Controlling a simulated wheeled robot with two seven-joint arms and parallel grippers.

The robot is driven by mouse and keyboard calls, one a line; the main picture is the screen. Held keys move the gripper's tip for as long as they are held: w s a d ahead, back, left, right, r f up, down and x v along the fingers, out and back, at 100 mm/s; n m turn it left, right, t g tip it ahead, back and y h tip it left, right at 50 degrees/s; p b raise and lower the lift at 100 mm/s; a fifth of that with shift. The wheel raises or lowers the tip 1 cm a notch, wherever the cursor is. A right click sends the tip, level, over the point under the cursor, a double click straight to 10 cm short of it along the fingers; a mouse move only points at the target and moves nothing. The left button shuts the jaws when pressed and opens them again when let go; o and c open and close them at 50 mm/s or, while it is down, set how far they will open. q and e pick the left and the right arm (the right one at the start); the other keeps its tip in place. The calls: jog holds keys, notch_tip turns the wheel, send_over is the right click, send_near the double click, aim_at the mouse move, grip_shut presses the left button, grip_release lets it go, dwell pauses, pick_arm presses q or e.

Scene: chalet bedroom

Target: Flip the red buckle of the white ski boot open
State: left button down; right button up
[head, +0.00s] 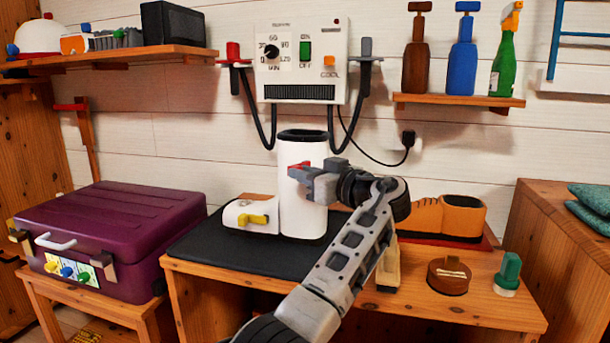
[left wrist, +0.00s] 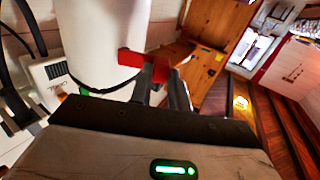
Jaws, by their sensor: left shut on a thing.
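The white ski boot (head: 302,205) stands upright on a black mat (head: 215,254) on the wooden bench. Its red buckle (head: 299,165) is on the upper shaft, and a yellow buckle (head: 253,219) is on the foot part. My left gripper (head: 306,176) is at the shaft, shut on the red buckle. In the left wrist view the red buckle (left wrist: 145,62) sticks out from the white boot shaft (left wrist: 100,40), with the gripper fingers (left wrist: 160,92) at it. The fingers hide part of the buckle's lower end. My right gripper is not in view.
A wall dryer (head: 303,60) with hanging hoses is behind the boot. An orange shoe (head: 448,214) stands right of my arm. A brown round tin (head: 448,277) and green-topped item (head: 508,272) lie front right. A purple case (head: 115,235) is at left.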

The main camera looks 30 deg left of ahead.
pick_arm(q)
jog(key=c, duration=1.3)
grip_release()
jog(key=shift+d, duration=0.15)
jog(key=p+v, duration=0.1)
jog(key=v, duration=1.4)
jog(key=shift+s+d, duration=0.1)
jog(key=shift+d, duration=0.3)
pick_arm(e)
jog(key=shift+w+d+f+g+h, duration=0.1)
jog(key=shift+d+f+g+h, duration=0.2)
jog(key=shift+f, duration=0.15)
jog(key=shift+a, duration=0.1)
